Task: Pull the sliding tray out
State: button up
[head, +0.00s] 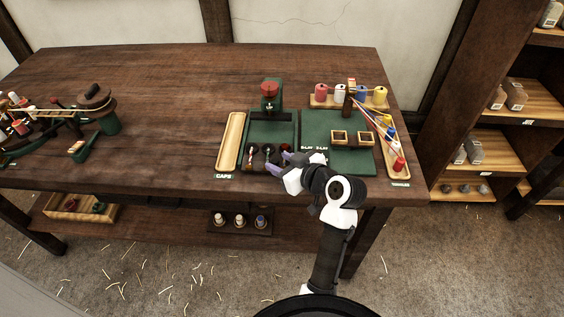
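My gripper (277,163) is over the front part of the bench, its two purple fingertips apart, with nothing visible between them. It is at or above the front edge of a green mat (285,130), just right of a row of small dark holders (262,151). No part is plainly marked as the sliding tray. A dark tray-like board (212,223) with three small capped items on it is below the bench top, lower and left of my gripper. A long wooden tray (229,143) labelled CAPS lies left of the mat. My gripper touches neither.
On the bench (190,75), a red-topped green device (270,97), colored spools (361,95), two square wooden frames (340,137) and a TANGLES tray (391,158) crowd the right. A winder (97,99) stands left. Shelves (500,150) stand right. The bench's back middle is clear.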

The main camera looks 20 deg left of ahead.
jog(key=b+v, duration=0.2)
jog(key=v, duration=1.2)
notch_tip(320, 180, up, 8)
jog(key=p, duration=0.7)
dwell(0.4)
